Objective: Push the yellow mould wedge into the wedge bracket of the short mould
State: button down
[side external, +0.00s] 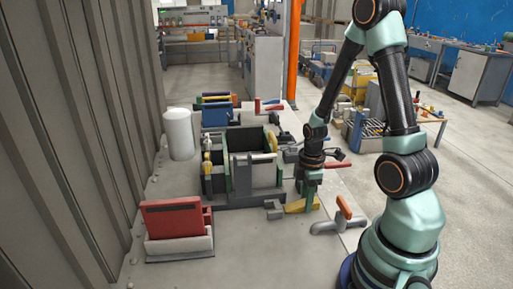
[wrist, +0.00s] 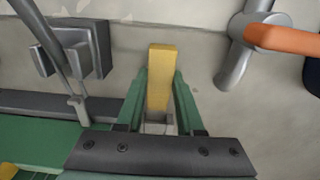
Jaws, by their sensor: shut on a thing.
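The yellow mould wedge (wrist: 160,72) stands between my gripper's two green fingers in the wrist view, its free end pointing to the top. My gripper (side external: 306,205) is shut on the wedge, which also shows low over the grey surface in the side view (side external: 296,206). The mould (side external: 241,175) with grey and green walls stands left of my gripper; its green side shows at the lower left in the wrist view (wrist: 45,142). A grey bracket-like block (side external: 273,208) lies left of the wedge, apart from it in the wrist view (wrist: 88,52). I cannot tell whether it is the wedge bracket.
A grey clamp with an orange handle (side external: 342,206) stands right of the wedge, close by. A red block on a pale base (side external: 176,216) is at the front left. A white cylinder (side external: 180,134) stands behind. The front middle surface is clear.

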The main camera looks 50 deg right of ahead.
aim_at(292, 206)
jog(key=shift+w+a, duration=0.4)
jog(key=shift+a, duration=0.05)
jog(key=shift+w+a, duration=0.2)
jog(key=shift+w, duration=0.05)
jog(key=shift+w+a, duration=0.45)
jog(key=shift+a, duration=0.05)
jog(key=shift+w+a, duration=0.25)
jog(key=shift+w, duration=0.1)
jog(key=shift+c, duration=2.3)
grip_release()
jog(key=shift+r, duration=0.1)
